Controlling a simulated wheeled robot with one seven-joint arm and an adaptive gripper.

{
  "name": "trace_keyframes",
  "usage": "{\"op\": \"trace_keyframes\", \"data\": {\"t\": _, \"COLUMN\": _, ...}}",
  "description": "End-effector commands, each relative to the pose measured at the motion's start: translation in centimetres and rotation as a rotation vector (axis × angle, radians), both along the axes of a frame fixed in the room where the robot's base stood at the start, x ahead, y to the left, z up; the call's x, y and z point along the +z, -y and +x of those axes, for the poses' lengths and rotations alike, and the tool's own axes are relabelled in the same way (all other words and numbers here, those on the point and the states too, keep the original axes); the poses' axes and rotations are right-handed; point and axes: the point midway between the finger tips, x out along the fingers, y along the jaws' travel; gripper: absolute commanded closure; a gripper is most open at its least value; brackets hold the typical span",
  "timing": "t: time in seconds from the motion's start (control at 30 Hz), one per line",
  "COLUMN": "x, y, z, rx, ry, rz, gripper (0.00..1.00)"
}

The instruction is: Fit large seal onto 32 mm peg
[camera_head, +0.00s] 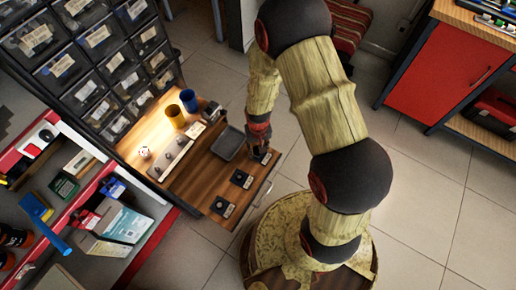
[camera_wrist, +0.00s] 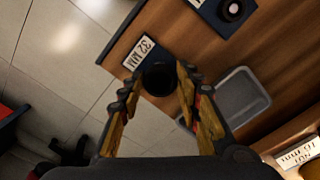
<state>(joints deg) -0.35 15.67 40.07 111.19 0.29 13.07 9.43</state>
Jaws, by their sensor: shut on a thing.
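In the wrist view my gripper (camera_wrist: 158,84) is shut on a dark round thing, which I take to be the large seal (camera_wrist: 158,78). It is directly over the dark plate labelled 32 MM (camera_wrist: 140,52). The 32 mm peg itself is hidden, and I cannot tell whether the seal is around it or above it. In the head view my gripper (camera_head: 260,146) points down at the right end of the wooden bench, and the 32 mm plate (camera_head: 266,157) shows partly beside it; the seal is too small to make out.
Two more dark plates (camera_head: 241,179) (camera_head: 222,206) stand in line along the bench's front edge. A grey tray (camera_head: 228,143) lies close behind my gripper. A blue cup (camera_head: 188,99), a yellow cup (camera_head: 175,116) and a labelled strip (camera_head: 172,160) are further back. Drawer bins (camera_head: 95,60) stand behind.

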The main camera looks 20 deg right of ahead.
Motion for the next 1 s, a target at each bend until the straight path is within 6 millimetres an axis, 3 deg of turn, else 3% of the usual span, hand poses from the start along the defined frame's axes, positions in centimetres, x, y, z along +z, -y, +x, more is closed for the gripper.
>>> {"op": "trace_keyframes", "data": {"t": 0.47, "x": 1.4, "y": 0.0, "z": 0.0, "rx": 0.000, "ry": 0.000, "rz": 0.000, "gripper": 0.78}}
{"op": "trace_keyframes", "data": {"t": 1.0, "x": 1.4, "y": 0.0, "z": 0.0, "rx": 0.000, "ry": 0.000, "rz": 0.000, "gripper": 0.78}}
